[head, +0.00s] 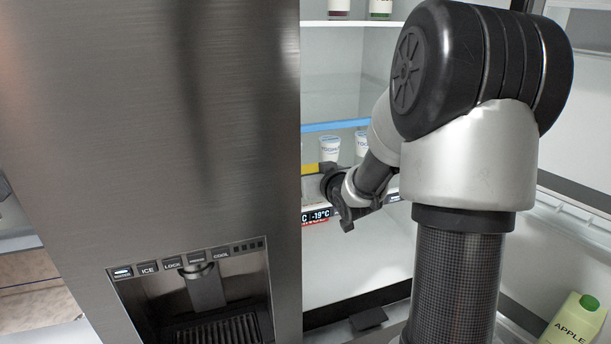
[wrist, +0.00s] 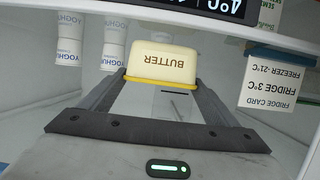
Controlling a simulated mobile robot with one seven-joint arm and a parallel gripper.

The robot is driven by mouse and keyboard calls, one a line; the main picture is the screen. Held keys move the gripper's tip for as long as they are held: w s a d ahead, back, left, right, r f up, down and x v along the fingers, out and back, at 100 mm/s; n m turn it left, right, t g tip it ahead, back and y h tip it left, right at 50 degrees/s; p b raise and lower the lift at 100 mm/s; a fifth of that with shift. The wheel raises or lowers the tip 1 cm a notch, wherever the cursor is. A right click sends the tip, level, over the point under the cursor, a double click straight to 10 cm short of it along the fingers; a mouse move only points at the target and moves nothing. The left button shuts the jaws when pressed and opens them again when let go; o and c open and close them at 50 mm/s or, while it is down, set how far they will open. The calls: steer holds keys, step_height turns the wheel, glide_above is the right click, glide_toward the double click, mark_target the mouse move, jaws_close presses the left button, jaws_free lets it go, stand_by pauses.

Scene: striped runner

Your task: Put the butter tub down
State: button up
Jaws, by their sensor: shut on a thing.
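The butter tub (wrist: 163,64) is cream with a yellow rim and the word BUTTER, shown upside down in the wrist view. My gripper (wrist: 160,82) is shut on it, with one finger on each side. In the head view my gripper (head: 338,190) is inside the open fridge, and a yellow and cream part of the tub (head: 310,169) shows beside it. The steel door hides the rest. I cannot tell whether the tub touches a surface beneath it.
Two yoghurt cups (head: 330,149) stand on a shelf near the gripper. A fridge card (wrist: 270,82) and a temperature display (head: 317,216) are close by. The steel dispenser door (head: 200,120) blocks the left. A green apple carton (head: 575,318) stands at lower right.

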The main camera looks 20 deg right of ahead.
steer(key=shift+w+f, duration=0.15)
steer(key=shift+f, duration=0.45)
steer(key=shift+w+a, duration=0.15)
steer(key=shift+s+r, duration=0.1)
steer(key=shift+s, duration=0.15)
steer(key=o, duration=1.3)
steer(key=shift+o, duration=0.2)
steer(key=v, duration=1.2)
